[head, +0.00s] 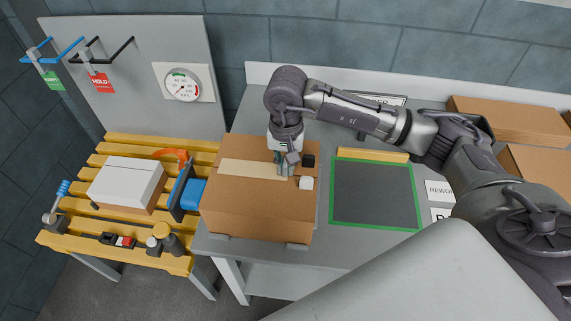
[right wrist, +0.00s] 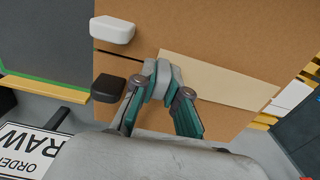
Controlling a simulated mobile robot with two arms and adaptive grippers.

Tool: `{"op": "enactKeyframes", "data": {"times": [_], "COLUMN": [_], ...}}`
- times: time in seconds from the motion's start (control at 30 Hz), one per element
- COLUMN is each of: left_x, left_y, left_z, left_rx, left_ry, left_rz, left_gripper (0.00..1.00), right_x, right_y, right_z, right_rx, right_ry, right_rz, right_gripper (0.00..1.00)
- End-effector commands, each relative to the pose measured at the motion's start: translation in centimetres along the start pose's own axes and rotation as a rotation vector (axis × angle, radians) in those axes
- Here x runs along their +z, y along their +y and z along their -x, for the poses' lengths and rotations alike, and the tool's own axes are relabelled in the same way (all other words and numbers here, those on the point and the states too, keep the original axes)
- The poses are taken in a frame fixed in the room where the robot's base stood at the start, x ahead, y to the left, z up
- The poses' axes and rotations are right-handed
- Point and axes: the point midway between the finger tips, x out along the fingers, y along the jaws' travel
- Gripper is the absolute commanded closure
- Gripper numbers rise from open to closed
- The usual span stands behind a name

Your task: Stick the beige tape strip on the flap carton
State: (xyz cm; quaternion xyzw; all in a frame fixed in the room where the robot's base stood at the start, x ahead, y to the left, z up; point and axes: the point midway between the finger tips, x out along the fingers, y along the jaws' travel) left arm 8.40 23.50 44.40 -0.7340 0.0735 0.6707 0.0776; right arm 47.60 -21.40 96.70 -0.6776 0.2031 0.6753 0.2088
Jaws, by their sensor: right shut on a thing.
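The flap carton (head: 257,212) is a brown box at the near left of the grey table; its top also fills much of the right wrist view (right wrist: 205,45). The beige tape strip (head: 246,170) lies lengthwise over the carton's top, flat on it or just above; I cannot tell which. In the right wrist view the strip (right wrist: 225,80) runs right from the fingertips. My right gripper (head: 285,168) points down at the strip's right end and is shut on it; its fingertips show in the wrist view (right wrist: 163,72). My left gripper is not in view.
A black block (head: 308,160) and a white block (head: 306,183) sit at the carton's right side, close to my gripper. A green-framed dark mat (head: 419,195) right of it is empty. A yellow slatted bench (head: 85,237) holding a white-topped box (head: 127,180) stands left.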

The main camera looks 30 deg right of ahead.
Motion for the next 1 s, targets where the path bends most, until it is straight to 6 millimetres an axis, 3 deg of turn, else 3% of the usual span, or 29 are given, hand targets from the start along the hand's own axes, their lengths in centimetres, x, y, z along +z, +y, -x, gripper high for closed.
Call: {"op": "enactKeyframes", "data": {"times": [1.0], "left_x": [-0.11], "left_y": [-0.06], "left_z": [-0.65], "left_rx": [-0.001], "left_ry": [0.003], "left_rz": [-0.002], "left_gripper": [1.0], "right_x": [0.0], "right_y": [0.01], "right_z": [-0.55], "right_rx": [0.0], "right_ry": [0.0], "right_rz": [0.0], "right_gripper": [1.0]}}
